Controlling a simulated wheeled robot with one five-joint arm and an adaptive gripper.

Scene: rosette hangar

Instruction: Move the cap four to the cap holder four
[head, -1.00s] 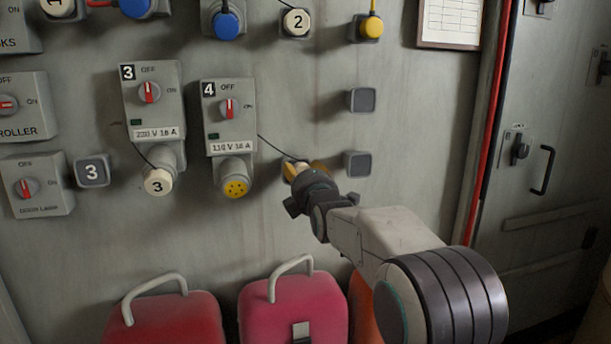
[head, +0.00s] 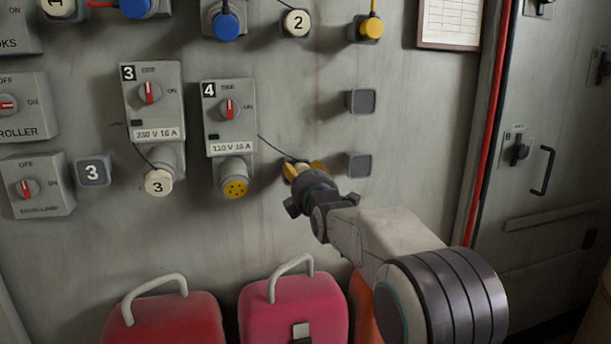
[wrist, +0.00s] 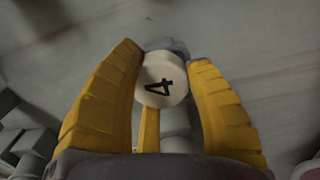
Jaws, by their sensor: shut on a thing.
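The cream cap four (wrist: 163,80), marked with a black 4, sits between the yellow fingers of my gripper (wrist: 168,60) in the wrist view. In the head view my gripper (head: 304,168) is close to the wall, right of socket four (head: 235,178), and mostly hides the cap (head: 301,168). A thin dark cord runs from socket box four to the cap. A grey block (wrist: 176,46) shows just behind the cap in the wrist view; it may be cap holder four, but its number is not visible. I cannot tell whether the cap touches it.
Box four (head: 229,115) and box three (head: 153,100) are on the wall to the left. Cap three (head: 158,182) hangs below box three, beside holder three (head: 93,171). Two grey blocks (head: 361,100) (head: 358,164) are to the right. Red and pink cases (head: 292,310) stand below.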

